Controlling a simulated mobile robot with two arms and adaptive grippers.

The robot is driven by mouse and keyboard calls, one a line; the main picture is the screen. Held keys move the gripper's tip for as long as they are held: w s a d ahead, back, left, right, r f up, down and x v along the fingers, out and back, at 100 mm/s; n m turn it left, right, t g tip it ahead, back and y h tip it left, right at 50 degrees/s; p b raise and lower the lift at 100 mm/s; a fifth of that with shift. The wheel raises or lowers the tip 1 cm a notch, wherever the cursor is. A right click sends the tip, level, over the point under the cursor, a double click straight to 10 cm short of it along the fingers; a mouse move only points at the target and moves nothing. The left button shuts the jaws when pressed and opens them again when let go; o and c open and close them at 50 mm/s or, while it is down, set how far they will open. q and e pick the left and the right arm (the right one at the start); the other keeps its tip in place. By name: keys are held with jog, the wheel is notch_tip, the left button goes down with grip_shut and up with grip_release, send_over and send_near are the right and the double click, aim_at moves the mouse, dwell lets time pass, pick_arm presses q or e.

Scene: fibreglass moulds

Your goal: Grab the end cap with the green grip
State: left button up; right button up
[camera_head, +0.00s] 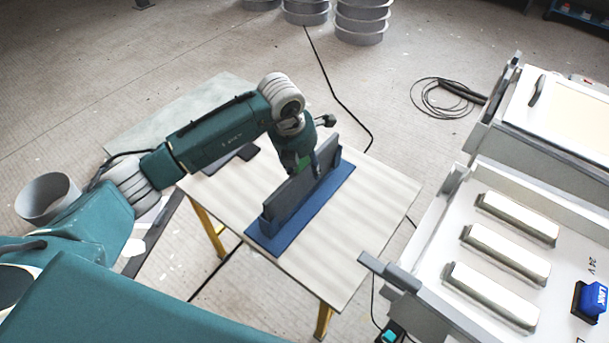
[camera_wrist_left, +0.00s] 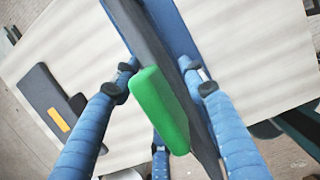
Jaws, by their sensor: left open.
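The end cap (camera_head: 288,200) is a dark grey plate standing on edge in a blue holder (camera_head: 268,243) on the wooden-topped table. In the left wrist view the green grip (camera_wrist_left: 160,110) is large and clear on the side of the plate. My left gripper is open, with blue fingers on both sides of the plate and grip. I see no clear contact between the fingers and the grip. My right gripper is not in view.
Dark flat pieces lie on the table (camera_head: 390,205) behind my left arm. A white mould panel (camera_head: 440,260) with metal bars stands to the right. Grey rings (camera_head: 362,22) and a coiled cable (camera_head: 445,98) lie on the floor. The table's right part is clear.

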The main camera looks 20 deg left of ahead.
aim_at(306, 172)
pick_arm(q)
jog(key=shift+x, duration=1.55)
jog(key=shift+s, duration=0.15)
grip_shut()
jog(key=shift+r, duration=0.1)
jog(key=shift+r, duration=0.1)
